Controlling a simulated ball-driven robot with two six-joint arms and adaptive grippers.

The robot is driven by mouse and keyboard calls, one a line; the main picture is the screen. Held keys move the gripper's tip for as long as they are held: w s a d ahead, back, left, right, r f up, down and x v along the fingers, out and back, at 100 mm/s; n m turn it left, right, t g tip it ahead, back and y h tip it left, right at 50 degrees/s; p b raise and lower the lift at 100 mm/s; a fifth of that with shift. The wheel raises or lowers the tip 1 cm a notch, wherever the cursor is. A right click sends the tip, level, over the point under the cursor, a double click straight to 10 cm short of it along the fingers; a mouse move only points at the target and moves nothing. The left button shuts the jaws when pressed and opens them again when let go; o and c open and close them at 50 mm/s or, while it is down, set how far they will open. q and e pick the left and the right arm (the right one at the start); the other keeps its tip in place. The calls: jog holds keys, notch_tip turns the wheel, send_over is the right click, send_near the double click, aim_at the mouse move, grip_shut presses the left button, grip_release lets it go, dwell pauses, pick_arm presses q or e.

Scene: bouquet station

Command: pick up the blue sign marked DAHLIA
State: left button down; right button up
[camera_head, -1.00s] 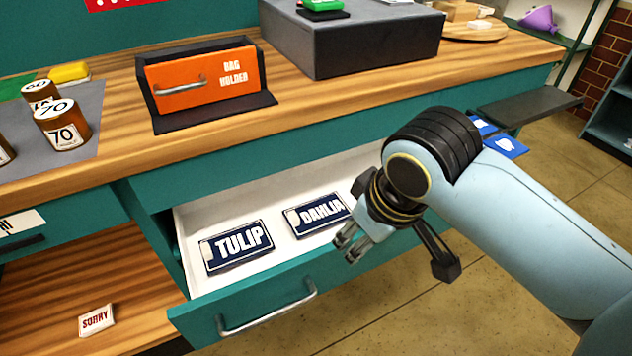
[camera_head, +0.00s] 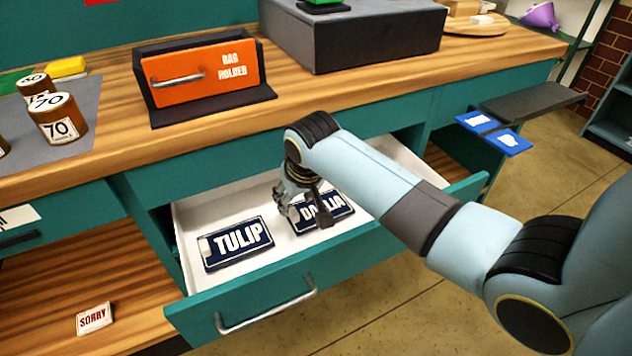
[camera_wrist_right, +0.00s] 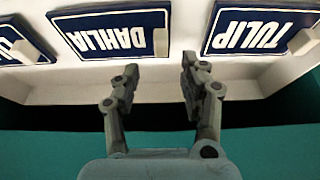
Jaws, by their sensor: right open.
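The blue DAHLIA sign (camera_head: 336,206) lies flat in the open white-lined drawer, partly hidden by my right gripper (camera_head: 288,203) in the head view. In the right wrist view the DAHLIA sign (camera_wrist_right: 112,30) shows upside down, beyond the fingertips and slightly left of the middle. My right gripper (camera_wrist_right: 160,72) is open and empty, its two fingers apart. It is above the drawer, by the left end of the DAHLIA sign, and no contact with the sign can be made out. My left gripper is not in view.
A TULIP sign (camera_head: 237,245) lies left of the DAHLIA sign in the drawer (camera_head: 240,296). In the wrist view another blue sign (camera_wrist_right: 18,45) is partly cut off at the left. The counter (camera_head: 110,120) overhangs the drawer's back, with an orange bag holder (camera_head: 205,78) on it.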

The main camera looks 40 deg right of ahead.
aim_at(291, 208)
jog(key=x, duration=0.2)
jog(key=b+x, duration=0.1)
jog(key=x, duration=0.2)
jog(key=shift+w+f+b, duration=0.3)
jog(key=shift+w+b, duration=0.05)
jog(key=shift+w, duration=0.05)
jog(key=shift+r, duration=0.1)
grip_shut()
